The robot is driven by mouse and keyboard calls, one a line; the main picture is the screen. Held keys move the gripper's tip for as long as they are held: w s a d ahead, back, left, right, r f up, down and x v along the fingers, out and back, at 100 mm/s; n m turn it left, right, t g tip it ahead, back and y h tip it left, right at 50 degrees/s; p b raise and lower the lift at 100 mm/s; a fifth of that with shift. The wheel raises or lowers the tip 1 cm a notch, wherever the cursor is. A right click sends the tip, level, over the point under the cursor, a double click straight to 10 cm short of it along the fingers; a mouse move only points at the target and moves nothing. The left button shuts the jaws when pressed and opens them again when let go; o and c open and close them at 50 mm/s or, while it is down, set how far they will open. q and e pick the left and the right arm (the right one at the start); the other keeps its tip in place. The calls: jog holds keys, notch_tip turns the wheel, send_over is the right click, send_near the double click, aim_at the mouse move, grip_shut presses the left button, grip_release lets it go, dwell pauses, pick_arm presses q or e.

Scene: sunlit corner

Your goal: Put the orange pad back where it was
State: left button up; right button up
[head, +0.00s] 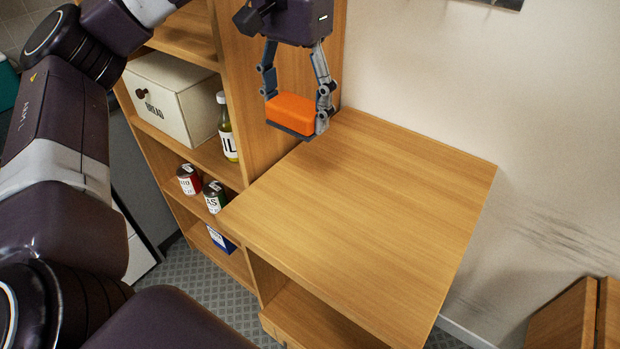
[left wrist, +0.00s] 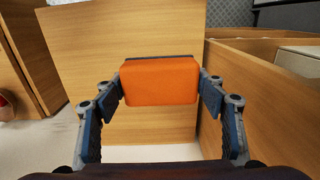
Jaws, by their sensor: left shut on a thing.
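The orange pad (head: 291,112) is a small rounded block with a dark underside. My left gripper (head: 296,108) is shut on it, one finger on each side. In the head view the pad appears in front of the shelf's side panel, over the back left part of the wooden top; its exact height above the top is hard to tell. In the left wrist view the pad (left wrist: 160,82) sits between the two fingertips, with the wooden top (left wrist: 120,35) behind it. My right gripper is not in view.
The bare wooden top (head: 370,210) is clear. At left, an open shelf holds a white bread box (head: 175,98), an oil bottle (head: 227,130), two cans (head: 214,196) and a blue box (head: 220,238). A wall stands behind; wooden furniture (head: 565,322) is at lower right.

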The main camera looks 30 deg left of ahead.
pick_arm(q)
notch_tip(320, 180, down, 6)
jog(key=b, duration=0.2)
send_over(298, 205)
notch_tip(298, 205, down, 8)
jog(key=shift+f+p, duration=0.2)
jog(key=shift+p, duration=0.1)
notch_tip(298, 205, down, 5)
jog(key=shift+f, duration=0.1)
jog(key=shift+f, duration=0.25)
jog(key=o, duration=1)
jog(key=shift+r, duration=0.1)
